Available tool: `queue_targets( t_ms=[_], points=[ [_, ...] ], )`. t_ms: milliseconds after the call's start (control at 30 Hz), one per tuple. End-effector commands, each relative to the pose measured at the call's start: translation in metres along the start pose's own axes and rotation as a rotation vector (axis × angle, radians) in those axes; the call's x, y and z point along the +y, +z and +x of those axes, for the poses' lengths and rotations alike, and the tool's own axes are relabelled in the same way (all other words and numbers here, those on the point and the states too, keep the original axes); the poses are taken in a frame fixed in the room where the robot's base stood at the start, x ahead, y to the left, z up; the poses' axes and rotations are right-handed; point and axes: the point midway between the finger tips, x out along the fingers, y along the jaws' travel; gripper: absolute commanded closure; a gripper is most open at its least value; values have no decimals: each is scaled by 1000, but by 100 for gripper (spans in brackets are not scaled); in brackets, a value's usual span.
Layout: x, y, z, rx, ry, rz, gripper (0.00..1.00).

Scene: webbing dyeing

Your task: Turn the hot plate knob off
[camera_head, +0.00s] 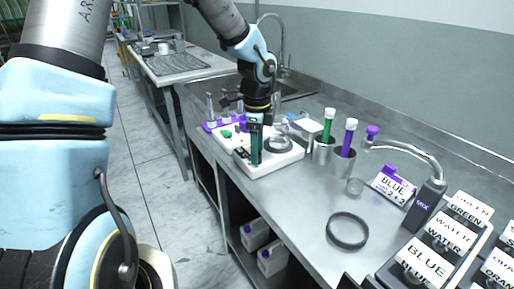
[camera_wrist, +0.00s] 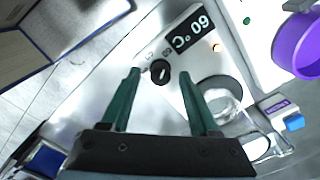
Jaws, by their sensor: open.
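The white hot plate (camera_head: 285,160) sits on the steel counter, with a glass vessel on its round top. In the wrist view its black knob (camera_wrist: 160,71) has a white pointer mark. A black display (camera_wrist: 190,33) beside the knob reads 60 °C, upside down in this view. My gripper (camera_wrist: 160,72) is open, with its teal fingers pointing down. The fingertips appear on either side of the knob; I cannot tell whether they touch it. In the head view my gripper (camera_head: 256,162) is over the front of the hot plate and hides the knob.
Metal cups with a green tube (camera_head: 327,125) and a purple tube (camera_head: 348,138) stand right of the hot plate. A purple rack (camera_head: 222,122) stands on the left.

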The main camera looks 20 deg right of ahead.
Motion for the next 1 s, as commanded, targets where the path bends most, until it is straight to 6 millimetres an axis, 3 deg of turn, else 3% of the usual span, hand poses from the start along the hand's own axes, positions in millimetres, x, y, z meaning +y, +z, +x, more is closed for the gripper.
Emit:
queue_targets(
  t_ms=[167, 700, 1000],
  points=[
    [0, 0, 0, 0, 0, 0, 38],
    [0, 0, 0, 0, 0, -1, 98],
    [0, 0, 0, -1, 1, -1, 100]
  ],
)
